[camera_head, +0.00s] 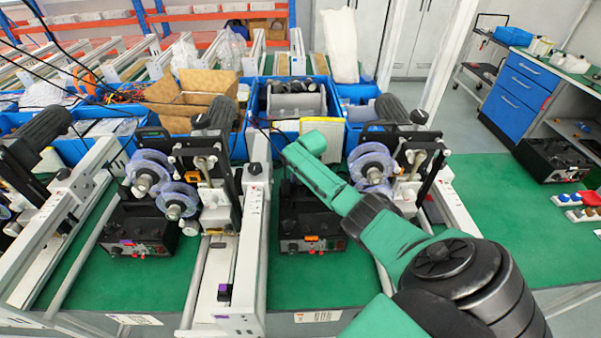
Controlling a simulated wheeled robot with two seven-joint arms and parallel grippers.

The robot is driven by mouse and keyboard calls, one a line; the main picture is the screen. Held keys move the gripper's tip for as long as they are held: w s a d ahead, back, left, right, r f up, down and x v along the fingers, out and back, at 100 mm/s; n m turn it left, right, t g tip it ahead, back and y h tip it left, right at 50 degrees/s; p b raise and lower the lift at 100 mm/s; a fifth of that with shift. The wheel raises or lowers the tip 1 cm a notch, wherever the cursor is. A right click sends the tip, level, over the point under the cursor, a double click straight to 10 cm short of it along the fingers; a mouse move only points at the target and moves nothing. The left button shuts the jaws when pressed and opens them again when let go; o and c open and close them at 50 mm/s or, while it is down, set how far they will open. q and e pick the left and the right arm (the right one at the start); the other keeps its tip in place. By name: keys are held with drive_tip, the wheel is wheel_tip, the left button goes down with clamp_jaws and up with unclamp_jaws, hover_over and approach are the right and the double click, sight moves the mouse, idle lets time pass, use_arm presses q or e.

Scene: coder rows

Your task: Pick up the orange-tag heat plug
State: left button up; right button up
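A small orange tag (311,238) shows on the front of the middle black control box (292,244); I cannot tell whether it sits on a plug. A small orange piece (215,231) also shows at the foot of the coder left of centre. My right arm (325,185) comes in from the lower right and reaches over the right part of the middle box. Its fingers do not show, so I cannot tell whether they hold anything. My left gripper is out of view.
White rail frames (253,215) with coders (205,165) stand on both sides of the middle box. A purple-tagged piece (224,292) sits on the left one. Another black box (140,228) stands further left. Blue bins (345,108) line the back. Green mat (310,285) lies bare in front.

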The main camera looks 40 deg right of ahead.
drive_tip(key=shift+w+d+f, duration=0.1)
clamp_jaws()
